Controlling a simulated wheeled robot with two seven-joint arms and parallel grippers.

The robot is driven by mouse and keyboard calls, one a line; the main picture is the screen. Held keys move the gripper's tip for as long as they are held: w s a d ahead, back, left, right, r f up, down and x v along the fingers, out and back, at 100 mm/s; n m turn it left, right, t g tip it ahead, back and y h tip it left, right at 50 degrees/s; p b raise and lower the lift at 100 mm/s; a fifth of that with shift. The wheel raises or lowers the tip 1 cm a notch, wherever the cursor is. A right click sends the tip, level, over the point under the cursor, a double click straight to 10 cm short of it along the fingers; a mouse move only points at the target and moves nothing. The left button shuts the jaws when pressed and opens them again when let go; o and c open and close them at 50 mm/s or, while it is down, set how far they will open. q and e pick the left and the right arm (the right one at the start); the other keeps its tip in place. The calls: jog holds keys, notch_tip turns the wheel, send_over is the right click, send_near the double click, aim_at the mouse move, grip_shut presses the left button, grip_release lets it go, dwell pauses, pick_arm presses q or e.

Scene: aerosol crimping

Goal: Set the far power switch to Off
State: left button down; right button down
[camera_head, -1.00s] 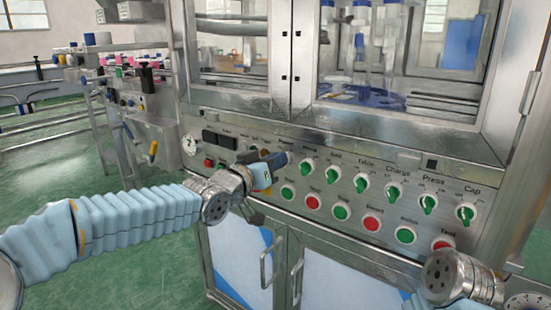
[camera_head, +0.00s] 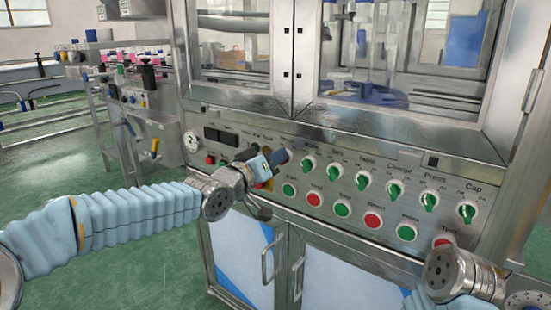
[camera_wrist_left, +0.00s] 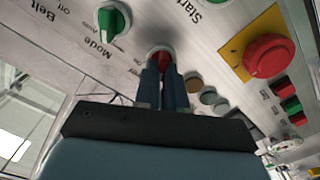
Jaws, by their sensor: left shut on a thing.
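The power switch is a small red knob (camera_wrist_left: 161,60) on a pale round base, set in the control panel. Its label is mostly covered and only its end shows. In the left wrist view the two dark fingers of my left gripper (camera_wrist_left: 165,73) are closed around the knob and hide part of it. In the head view my left gripper (camera_head: 281,159) reaches the panel left of the row of green knobs and hides the switch. The exact angle of the knob is hard to tell. My right wrist shows at the lower right, but its fingers are out of frame.
The steel panel (camera_head: 330,180) carries a row of green knobs and red and green buttons. The green Mode knob (camera_wrist_left: 115,20) is close to my left fingers. A large red button on a yellow plate (camera_wrist_left: 268,57) sits to their right. Cabinet doors (camera_head: 345,278) are below.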

pick_arm(q)
jog(key=c, duration=1.2)
grip_release()
jog(key=shift+a, duration=0.1)
jog(key=p+v, duration=0.1)
jog(key=v, duration=1.2)
jog(key=shift+s+a+p, duration=0.2)
jog(key=shift+s+p, duration=0.1)
jog(key=shift+p, duration=0.05)
